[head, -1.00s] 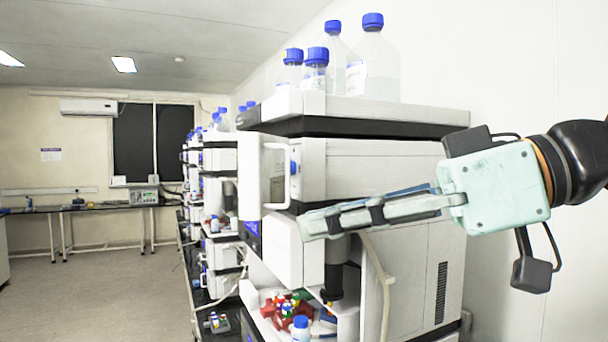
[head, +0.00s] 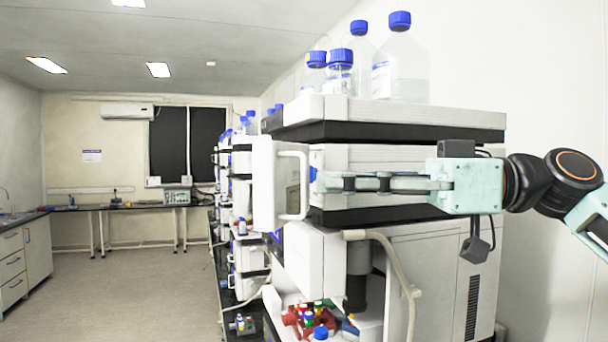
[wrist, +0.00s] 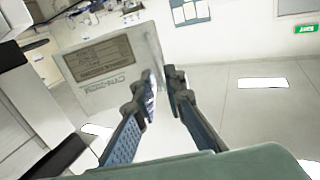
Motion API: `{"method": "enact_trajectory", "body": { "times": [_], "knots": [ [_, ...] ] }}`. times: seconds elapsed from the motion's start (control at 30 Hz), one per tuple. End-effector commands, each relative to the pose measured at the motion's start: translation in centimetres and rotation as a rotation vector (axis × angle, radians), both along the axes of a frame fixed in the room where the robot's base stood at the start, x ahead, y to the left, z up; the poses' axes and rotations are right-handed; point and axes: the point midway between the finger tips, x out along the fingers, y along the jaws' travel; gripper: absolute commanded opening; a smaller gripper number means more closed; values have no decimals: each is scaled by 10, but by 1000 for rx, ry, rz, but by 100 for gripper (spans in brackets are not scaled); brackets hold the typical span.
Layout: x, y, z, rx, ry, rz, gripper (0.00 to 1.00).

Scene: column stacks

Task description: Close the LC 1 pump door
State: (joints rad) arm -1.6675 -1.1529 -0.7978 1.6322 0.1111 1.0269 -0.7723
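The pump door (head: 272,185) is a white panel with a bar handle (head: 303,185). It stands open, swung out from the front of the nearest instrument stack (head: 400,172). In the wrist view the door (wrist: 140,50) shows its grey label panel beyond my fingers. My gripper (head: 316,182) is to the right of the handle in the head view, with its fingertips close to it; I cannot tell if they touch. In the wrist view my gripper (wrist: 162,78) has its fingers a little apart, with nothing clearly between them.
Bottles with blue caps (head: 400,60) stand on top of the stack. A beige hose (head: 395,265) curves below my gripper. Red fittings and small vials (head: 310,315) sit low at the front. More stacks run behind on the left. The floor (head: 140,280) at left is clear.

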Motion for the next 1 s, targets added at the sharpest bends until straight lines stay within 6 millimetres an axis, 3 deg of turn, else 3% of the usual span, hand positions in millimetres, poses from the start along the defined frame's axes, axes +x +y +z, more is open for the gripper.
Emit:
{"method": "enact_trajectory", "body": {
  "times": [0.1,0.3,0.63,0.77,1.0],
  "knots": [
    [3,22,1,-2,0,2,11],
    [7,42,1,-1,-1,0,11],
    [8,46,0,0,-1,-2,11],
    [8,46,0,0,-1,-2,0],
    [8,45,0,0,-1,-2,0]
  ]
}}
